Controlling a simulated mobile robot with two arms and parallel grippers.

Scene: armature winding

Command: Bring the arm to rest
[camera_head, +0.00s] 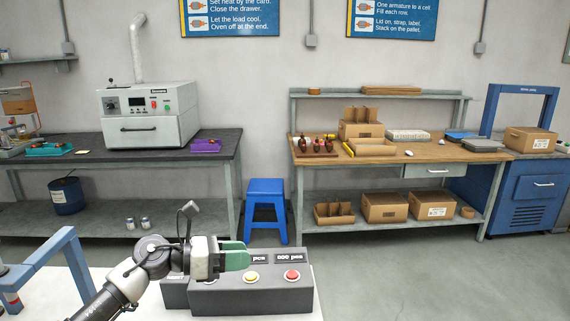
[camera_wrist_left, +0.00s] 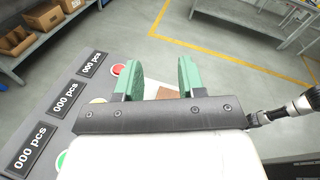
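My left gripper (camera_head: 236,256) reaches in from the left in the head view, with green fingers. It is over the back left of a dark control box (camera_head: 215,300). In the left wrist view the two fingers of my left gripper (camera_wrist_left: 158,68) stand apart with nothing held between them. The box carries a yellow button (camera_head: 251,278), a red button (camera_head: 291,275) and "000 pcs" displays (camera_head: 289,257). A green button (camera_wrist_left: 62,160) shows in the left wrist view. Whether the gripper touches the box is unclear. My right gripper is not seen.
A blue frame (camera_head: 50,255) stands on the white table (camera_head: 60,300) at the left. Behind are an oven (camera_head: 150,115) on a dark bench, a blue stool (camera_head: 266,208), and a wooden bench (camera_head: 400,155) with boxes. The floor at the right is clear.

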